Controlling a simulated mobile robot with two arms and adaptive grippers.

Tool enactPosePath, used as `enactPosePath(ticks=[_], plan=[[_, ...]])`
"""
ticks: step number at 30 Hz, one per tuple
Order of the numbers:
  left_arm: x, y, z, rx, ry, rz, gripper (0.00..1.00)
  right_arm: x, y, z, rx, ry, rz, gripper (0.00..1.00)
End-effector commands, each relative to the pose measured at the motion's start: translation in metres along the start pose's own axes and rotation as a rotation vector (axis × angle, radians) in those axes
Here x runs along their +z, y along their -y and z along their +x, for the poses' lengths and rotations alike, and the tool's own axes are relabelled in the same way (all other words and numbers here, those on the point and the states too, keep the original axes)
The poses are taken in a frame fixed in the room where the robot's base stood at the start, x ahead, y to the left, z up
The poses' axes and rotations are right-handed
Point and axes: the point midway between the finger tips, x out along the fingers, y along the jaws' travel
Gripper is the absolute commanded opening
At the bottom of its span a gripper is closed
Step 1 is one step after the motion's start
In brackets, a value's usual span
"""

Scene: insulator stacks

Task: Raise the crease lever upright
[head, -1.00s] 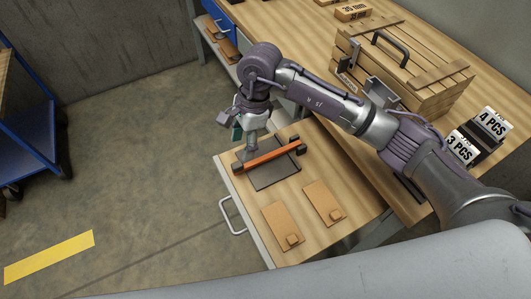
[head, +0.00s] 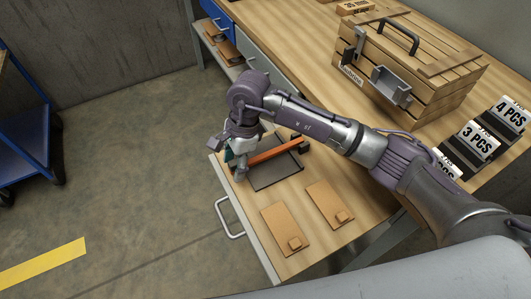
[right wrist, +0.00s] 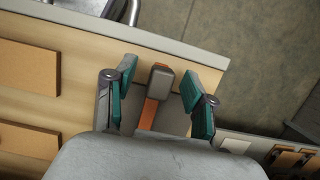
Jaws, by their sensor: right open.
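The crease lever is an orange bar (head: 275,150) with dark ends, lying flat over a dark plate (head: 277,177) on the pulled-out wooden board. In the right wrist view the lever's orange bar (right wrist: 149,113) ends in a dark grey knob (right wrist: 161,82). My right gripper (head: 238,168) is at the lever's left end in the head view. In the right wrist view my right gripper (right wrist: 157,88) is open, with one teal-padded finger on each side of the knob and a gap on both sides. My left gripper is out of view.
Two brown boards with small blocks (head: 282,228) (head: 329,204) lie on the pulled-out board in front of the plate. A metal handle (head: 229,218) is on its front edge. A wooden crate (head: 440,75) and number cards (head: 477,140) stand on the bench behind my right arm.

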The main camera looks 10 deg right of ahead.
Motion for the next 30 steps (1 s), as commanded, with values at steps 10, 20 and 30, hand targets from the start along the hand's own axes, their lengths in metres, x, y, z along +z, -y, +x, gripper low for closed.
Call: enactPosePath(ticks=[10,20,30], plan=[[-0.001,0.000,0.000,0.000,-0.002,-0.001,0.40,0.000,0.000,0.000,0.000,0.000,0.000,0.08],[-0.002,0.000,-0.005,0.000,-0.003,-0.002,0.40,0.001,0.000,-0.009,-0.002,-0.001,0.000,0.09],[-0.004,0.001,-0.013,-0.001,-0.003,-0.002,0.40,0.001,0.001,-0.028,-0.002,-0.001,0.001,0.09]])
